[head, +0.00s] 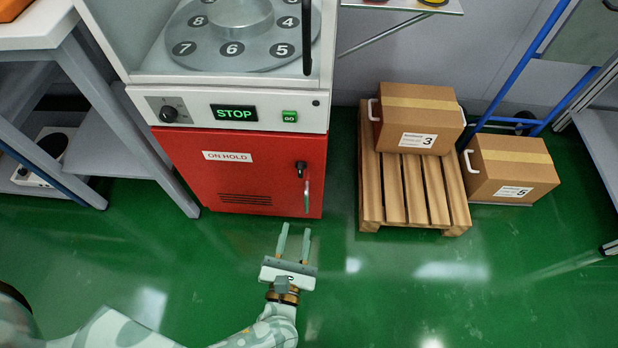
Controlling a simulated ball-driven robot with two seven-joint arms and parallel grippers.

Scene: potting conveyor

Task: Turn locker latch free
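The red locker (241,178) stands under the machine and carries a white "ON HOLD" label (228,156). Its door looks shut. Near the door's right edge is a black latch (300,168), with a vertical metal handle (306,197) just below it. My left gripper (294,229) is in front of and below the locker door, over the green floor. Its two fingers point toward the locker and stand apart with nothing between them. It appears clear of the latch and handle. My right gripper does not show.
Above the locker is a panel with a knob (168,113), a "STOP" display (235,113) and a green button (289,117). To the right, a wooden pallet (411,190) bears a carton (418,112); another carton (511,165) sits on a blue hand truck. The front floor is clear.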

